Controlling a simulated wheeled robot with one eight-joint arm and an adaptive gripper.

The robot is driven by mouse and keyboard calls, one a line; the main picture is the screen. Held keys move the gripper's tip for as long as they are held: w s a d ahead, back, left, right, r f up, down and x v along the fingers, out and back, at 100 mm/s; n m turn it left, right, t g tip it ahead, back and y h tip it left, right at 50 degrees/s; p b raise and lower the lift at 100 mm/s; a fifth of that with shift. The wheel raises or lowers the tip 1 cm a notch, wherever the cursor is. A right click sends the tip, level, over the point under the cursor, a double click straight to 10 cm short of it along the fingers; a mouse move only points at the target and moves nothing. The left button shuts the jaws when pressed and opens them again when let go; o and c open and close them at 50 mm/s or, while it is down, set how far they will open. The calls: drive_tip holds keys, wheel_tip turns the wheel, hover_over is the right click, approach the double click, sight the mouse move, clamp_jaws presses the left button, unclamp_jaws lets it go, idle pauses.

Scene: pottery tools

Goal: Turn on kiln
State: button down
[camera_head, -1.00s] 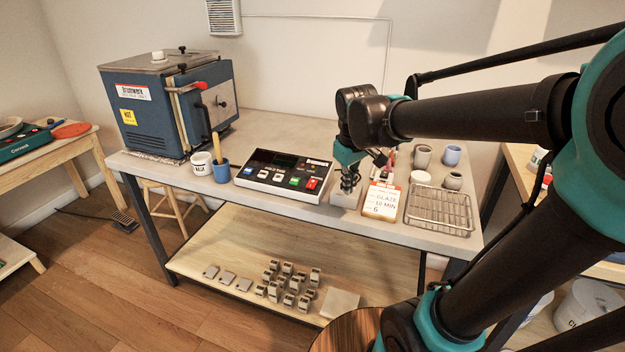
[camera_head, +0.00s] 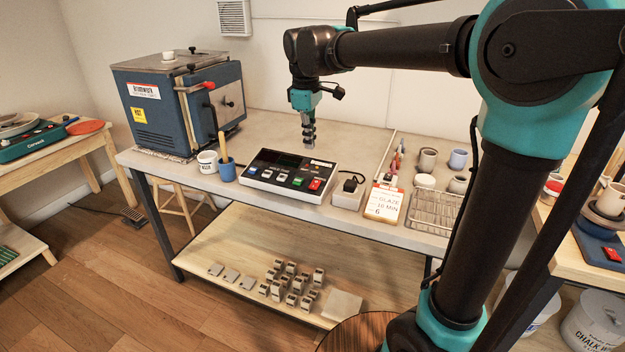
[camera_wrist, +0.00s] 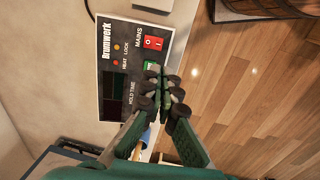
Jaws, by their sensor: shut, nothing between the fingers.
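The blue kiln (camera_head: 160,108) stands at the back left of the table with its door closed. The black control panel (camera_head: 274,167) lies on the table to its right. It has white, blue and green buttons, a dark display and a red switch (camera_head: 316,184) at its right end. In the wrist view the red switch (camera_wrist: 153,42) is labelled MAINS. My gripper (camera_head: 309,146) is shut and empty, pointing down above the panel's right half. I see no contact.
A grey box with a black part on top (camera_head: 347,195) stands right of the panel. Further right are a glaze card (camera_head: 385,204), a wire rack (camera_head: 433,211) and small pots (camera_head: 427,160). A white mug (camera_head: 207,162) and blue cup (camera_head: 227,172) stand left of the panel.

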sight(313, 186)
drive_tip(key=f, duration=0.4)
drive_tip(key=w+f, duration=0.1)
drive_tip(key=f, duration=0.8)
drive_tip(key=shift+w+d+f, duration=0.3)
drive_tip(key=shift+f, duration=0.1)
drive_tip(key=shift+f, duration=0.4)
drive_tip(key=shift+r, duration=0.1)
drive_tip(key=shift+w+d+r, duration=0.25)
drive_tip(key=shift+w+r, duration=0.1)
drive_tip(key=shift+w, duration=0.25)
